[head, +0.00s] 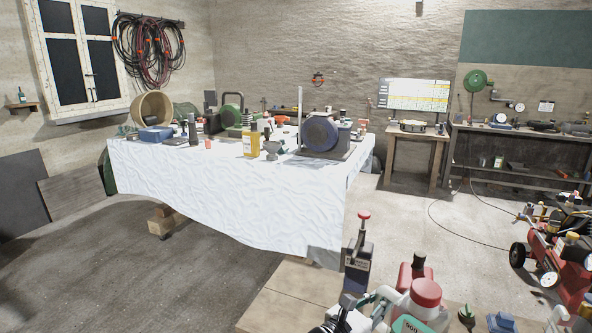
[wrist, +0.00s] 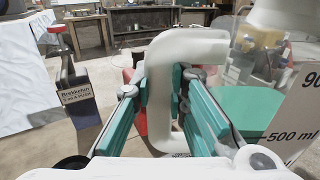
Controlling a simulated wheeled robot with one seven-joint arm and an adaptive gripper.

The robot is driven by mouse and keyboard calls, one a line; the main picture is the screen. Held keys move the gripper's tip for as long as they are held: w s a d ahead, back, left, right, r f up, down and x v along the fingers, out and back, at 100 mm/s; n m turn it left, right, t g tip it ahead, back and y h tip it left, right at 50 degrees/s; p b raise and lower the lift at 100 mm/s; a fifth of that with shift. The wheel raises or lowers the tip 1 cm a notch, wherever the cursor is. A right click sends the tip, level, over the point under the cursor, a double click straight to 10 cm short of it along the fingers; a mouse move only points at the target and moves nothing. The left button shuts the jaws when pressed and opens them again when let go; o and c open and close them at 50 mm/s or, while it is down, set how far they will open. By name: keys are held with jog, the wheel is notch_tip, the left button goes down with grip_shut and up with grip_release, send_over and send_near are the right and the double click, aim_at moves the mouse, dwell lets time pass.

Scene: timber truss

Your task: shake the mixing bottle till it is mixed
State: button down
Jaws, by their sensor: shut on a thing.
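The mixing bottle is a pale jug with a red lid (head: 426,291) at the bottom of the head view, where its lower part is cut off. In the wrist view its wall (wrist: 294,125) fills the right side, with a "500 ml" mark and a green area beside it. Its white loop handle (wrist: 160,85) stands between the green-padded fingers of my gripper (wrist: 158,92). My gripper is shut on this handle. The bottle's base and most of its contents are hidden.
A wooden bench top (head: 290,297) lies below, with a red-knobbed device (head: 358,255) left of the bottle, also at the left in the wrist view (wrist: 72,85). A dark red bottle (head: 412,272) stands close behind. A white-covered table (head: 220,195) is farther back; floor lies between.

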aim_at(382, 294)
jog(key=shift+s+d+r+p, duration=0.1)
jog(key=shift+s+r+p, duration=0.15)
jog(key=shift+r+p, duration=0.8)
jog(key=shift+s+r+p, duration=0.25)
jog(key=shift+r+p, duration=0.6)
jog(key=shift+p, duration=0.35)
notch_tip(382, 294, up, 11)
jog(key=p, duration=0.7)
jog(key=shift+p, duration=0.3)
jog(key=shift+w, duration=0.1)
notch_tip(382, 294, down, 12)
jog(key=b, duration=0.2)
jog(key=shift+b, duration=0.3)
